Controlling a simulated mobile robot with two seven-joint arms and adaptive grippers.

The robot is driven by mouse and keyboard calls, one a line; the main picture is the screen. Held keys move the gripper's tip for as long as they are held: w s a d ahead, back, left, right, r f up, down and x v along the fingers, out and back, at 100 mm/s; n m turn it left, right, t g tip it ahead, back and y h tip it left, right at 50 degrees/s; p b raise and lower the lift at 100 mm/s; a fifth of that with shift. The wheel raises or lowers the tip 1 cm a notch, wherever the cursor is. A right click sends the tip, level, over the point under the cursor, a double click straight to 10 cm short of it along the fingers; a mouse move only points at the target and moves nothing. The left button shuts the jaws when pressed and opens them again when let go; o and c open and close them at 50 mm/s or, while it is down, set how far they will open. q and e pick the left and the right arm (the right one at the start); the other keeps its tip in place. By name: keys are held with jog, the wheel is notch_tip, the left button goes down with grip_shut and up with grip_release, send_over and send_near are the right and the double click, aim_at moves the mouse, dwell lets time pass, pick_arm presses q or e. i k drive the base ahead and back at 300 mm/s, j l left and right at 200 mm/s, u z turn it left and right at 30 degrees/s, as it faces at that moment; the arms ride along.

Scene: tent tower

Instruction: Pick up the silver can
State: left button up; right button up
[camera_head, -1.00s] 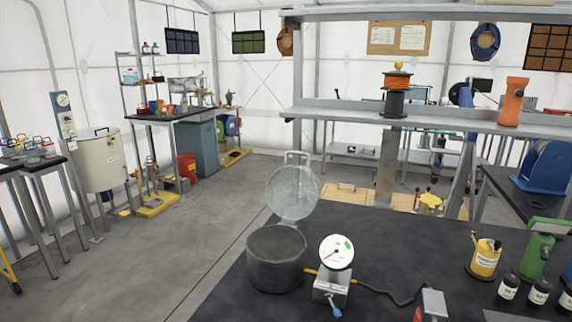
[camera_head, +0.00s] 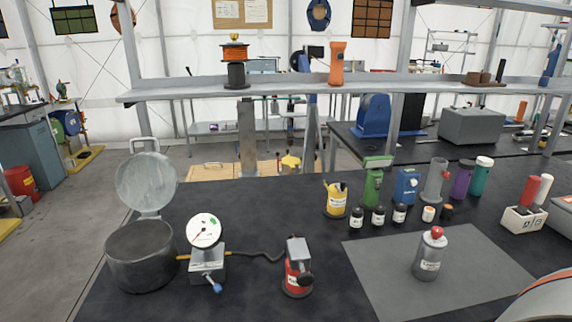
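A silver can (camera_head: 428,257) with a red knob on top and a pale label stands upright on a grey mat (camera_head: 378,262) at the right of the dark workbench. Nothing touches it and it is fully in view. Neither of my grippers is in view.
On the bench stand an open metal pot (camera_head: 141,262), a dial gauge (camera_head: 205,236) and a red canister (camera_head: 297,275). Behind the mat stand a yellow canister (camera_head: 335,203), a green canister (camera_head: 372,190) and several small bottles. A shelf (camera_head: 290,87) runs above the back edge.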

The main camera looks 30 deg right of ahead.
aim_at(431, 251)
jog(key=z, duration=1.9)
jog(key=l, duration=0.55)
jog(key=k+l+u, duration=0.1)
jog(key=l, duration=0.4)
